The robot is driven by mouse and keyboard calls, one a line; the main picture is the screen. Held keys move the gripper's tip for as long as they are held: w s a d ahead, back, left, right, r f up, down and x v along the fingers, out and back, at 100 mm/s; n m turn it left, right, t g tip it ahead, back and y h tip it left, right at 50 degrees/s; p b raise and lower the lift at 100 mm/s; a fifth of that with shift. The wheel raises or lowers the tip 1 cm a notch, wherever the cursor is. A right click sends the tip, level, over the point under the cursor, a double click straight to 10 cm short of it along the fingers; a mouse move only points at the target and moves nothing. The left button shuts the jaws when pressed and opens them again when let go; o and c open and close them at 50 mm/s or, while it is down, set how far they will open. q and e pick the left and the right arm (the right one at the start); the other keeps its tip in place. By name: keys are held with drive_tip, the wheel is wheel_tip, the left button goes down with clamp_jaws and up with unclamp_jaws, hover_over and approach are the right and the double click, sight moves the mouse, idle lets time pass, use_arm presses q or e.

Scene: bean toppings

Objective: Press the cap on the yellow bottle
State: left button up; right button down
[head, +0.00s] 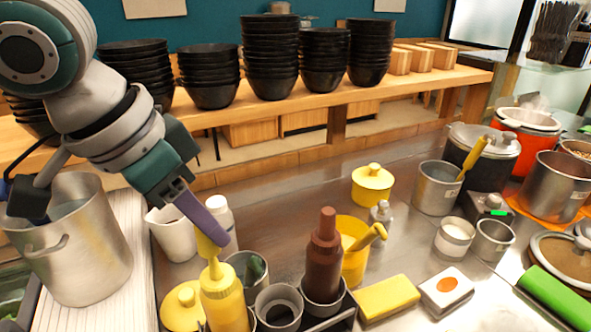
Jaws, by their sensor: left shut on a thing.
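The yellow bottle (224,301) stands upright at the bottom, left of centre, with a narrow nozzle at its top. My left gripper (205,232) reaches down from the upper left with its purple finger just above the bottle. It is shut on a small yellow cap (208,246), which sits over the nozzle tip. The finger hides part of the cap, and I cannot tell how far down it sits. My right gripper is not in view.
A brown bottle (324,263) and metal cups (278,305) stand close on the right. A yellow lid (184,306) lies at the bottle's left. A large metal pot (75,250) stands at the left. Clear counter lies farther back.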

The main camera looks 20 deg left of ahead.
sight(210, 242)
use_arm(q)
drive_tip(key=shift+f, duration=0.15)
drive_tip(key=shift+f+b, duration=0.75)
drive_tip(key=shift+f, duration=0.55)
drive_tip(key=shift+f, duration=0.1)
drive_tip(key=shift+f, duration=0.45)
drive_tip(key=shift+p, duration=0.3)
drive_tip(key=shift+f, duration=0.2)
